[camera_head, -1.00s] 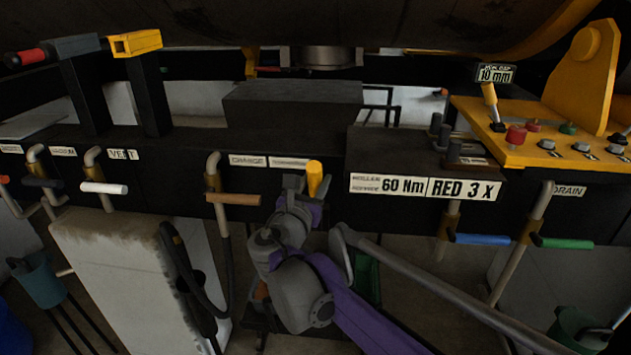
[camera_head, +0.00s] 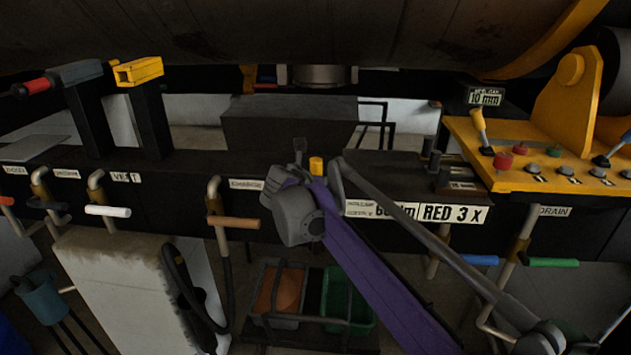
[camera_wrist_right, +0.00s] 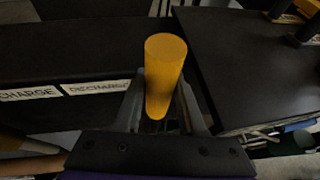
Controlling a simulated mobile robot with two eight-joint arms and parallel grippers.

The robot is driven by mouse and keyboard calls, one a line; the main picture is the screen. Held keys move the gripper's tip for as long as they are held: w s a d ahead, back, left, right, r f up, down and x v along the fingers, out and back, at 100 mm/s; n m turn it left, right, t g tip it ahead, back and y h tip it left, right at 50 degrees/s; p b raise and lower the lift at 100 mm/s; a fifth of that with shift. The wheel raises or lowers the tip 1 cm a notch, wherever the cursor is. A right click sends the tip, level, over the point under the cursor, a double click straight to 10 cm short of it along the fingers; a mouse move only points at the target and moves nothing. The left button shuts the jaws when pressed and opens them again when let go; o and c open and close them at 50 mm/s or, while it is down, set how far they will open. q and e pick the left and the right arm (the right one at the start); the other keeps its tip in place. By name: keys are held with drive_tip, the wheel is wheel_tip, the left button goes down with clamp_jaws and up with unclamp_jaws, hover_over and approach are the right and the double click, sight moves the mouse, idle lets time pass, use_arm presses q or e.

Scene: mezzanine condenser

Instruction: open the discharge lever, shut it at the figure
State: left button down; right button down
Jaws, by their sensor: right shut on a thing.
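The discharge lever's yellow handle (camera_wrist_right: 166,68) stands upright between the fingers of my right gripper (camera_wrist_right: 160,103) in the right wrist view. The gripper is shut on it. A "DISCHARGE" label (camera_wrist_right: 97,87) is beside it on the dark beam. In the head view, the yellow handle (camera_head: 316,166) shows only as a small part behind my right gripper (camera_head: 306,160) and grey wrist. The lever's base is hidden. A small sign (camera_head: 485,98) reads "10 mm"; its upper line is too small to read surely. My left gripper is out of view.
A yellow control panel (camera_head: 560,170) is at right. Orange (camera_head: 281,290) and green (camera_head: 347,300) bins sit below the beam.

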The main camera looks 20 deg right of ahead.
drive_tip(key=shift+r, duration=0.1)
drive_tip(key=c, duration=0.9)
unclamp_jaws()
drive_tip(key=o, duration=0.4)
drive_tip(key=shift+w+d, duration=0.1)
drive_tip(key=shift+w, duration=0.05)
drive_tip(key=v, duration=1.1)
